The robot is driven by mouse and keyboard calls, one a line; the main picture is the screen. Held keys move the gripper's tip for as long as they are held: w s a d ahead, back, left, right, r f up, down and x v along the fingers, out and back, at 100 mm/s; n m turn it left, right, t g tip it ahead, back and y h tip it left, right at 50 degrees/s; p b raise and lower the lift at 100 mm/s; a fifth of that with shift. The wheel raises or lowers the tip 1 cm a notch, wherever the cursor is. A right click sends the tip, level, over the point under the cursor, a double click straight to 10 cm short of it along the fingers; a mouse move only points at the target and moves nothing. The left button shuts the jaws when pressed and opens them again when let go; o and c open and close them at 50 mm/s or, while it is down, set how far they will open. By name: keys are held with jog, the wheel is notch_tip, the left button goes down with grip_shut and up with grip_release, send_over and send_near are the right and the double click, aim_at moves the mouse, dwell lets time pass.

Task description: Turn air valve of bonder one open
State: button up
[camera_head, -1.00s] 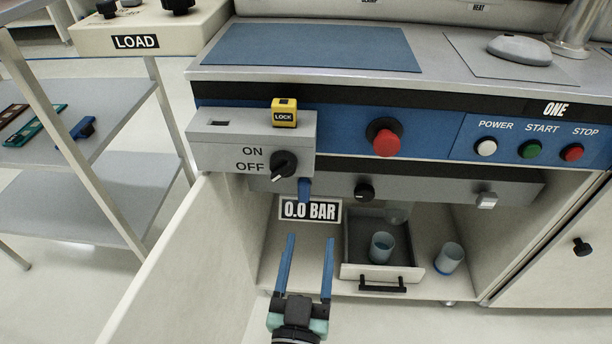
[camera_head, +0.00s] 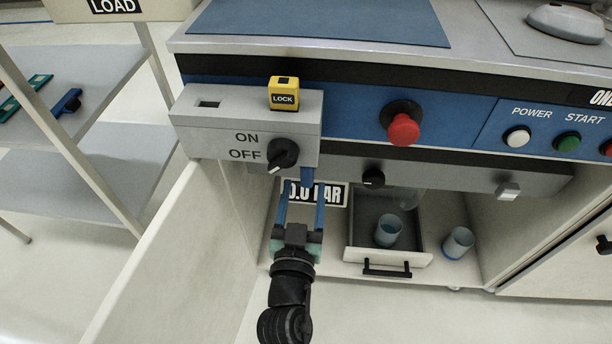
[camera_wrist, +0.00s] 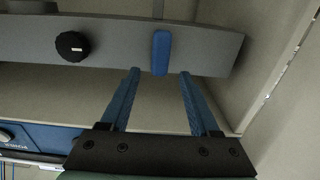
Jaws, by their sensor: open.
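Bonder one (camera_head: 350,68) stands ahead, marked ONE at its right. A blue lever (camera_head: 307,174), which looks like the air valve handle, shows below the grey switch box; in the wrist view the lever (camera_wrist: 161,52) lies across the grey rail. My gripper (camera_head: 303,180) is open below it, fingers pointing at the rail. In the wrist view the lever is ahead of the gap between my fingertips (camera_wrist: 159,72), slightly beyond them; contact cannot be told. The 0.0 BAR plate (camera_head: 335,194) is partly hidden behind my fingers.
The ON/OFF knob (camera_head: 282,154) and yellow LOCK block (camera_head: 284,94) are just above. A black knob (camera_head: 373,179) is on the rail. An open cabinet door (camera_head: 165,260) stands left; an open drawer (camera_head: 415,260) with a cup (camera_head: 389,231) is right.

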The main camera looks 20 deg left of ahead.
aim_at(306, 175)
jog(key=shift+x, duration=2.05)
grip_shut()
